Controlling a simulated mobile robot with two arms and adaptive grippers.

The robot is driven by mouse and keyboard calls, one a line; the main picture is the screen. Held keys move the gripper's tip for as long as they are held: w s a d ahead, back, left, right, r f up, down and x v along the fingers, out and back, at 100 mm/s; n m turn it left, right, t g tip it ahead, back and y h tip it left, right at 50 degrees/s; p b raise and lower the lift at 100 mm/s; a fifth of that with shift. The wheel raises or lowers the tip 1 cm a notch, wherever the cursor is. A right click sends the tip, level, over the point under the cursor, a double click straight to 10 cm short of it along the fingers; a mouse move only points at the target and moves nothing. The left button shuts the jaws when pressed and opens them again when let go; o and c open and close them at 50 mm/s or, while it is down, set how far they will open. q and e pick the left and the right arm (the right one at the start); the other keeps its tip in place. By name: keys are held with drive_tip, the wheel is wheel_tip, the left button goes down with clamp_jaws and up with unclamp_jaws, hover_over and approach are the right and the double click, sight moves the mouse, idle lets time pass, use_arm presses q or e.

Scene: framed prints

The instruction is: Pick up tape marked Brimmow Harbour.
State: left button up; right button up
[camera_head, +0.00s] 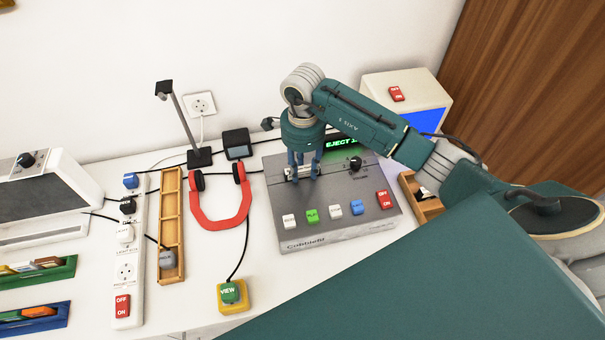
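A grey deck (340,225) stands on the white table, with a lit green display (342,143) whose text starts with "EJECT". My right gripper (304,176) points down over the slot at the deck's upper left, its fingertips close to the slot. A small pale and dark patch shows between the fingers; I cannot tell whether it is a tape or the slot. Whether the fingers are shut on anything is unclear. Several small tapes sit in a green rack (62,272) and a blue rack (60,321) at left; I cannot read "Brimmow Harbour" on any. My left gripper is not in view.
Red headphones (219,223), a wooden tray (168,220) and a power strip (127,290) lie left of the deck. A yellow box with a green VIEW button (230,291) stands in front. A beige box (428,88) with a blue screen stands behind right.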

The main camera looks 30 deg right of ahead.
clamp_jaws()
wheel_tip(320, 180, up, 12)
drive_tip(key=b, duration=0.3)
wheel_tip(320, 180, up, 8)
hover_over(303, 169)
drive_tip(key=shift+s+p, duration=0.15)
drive_tip(key=shift+p, duration=0.25)
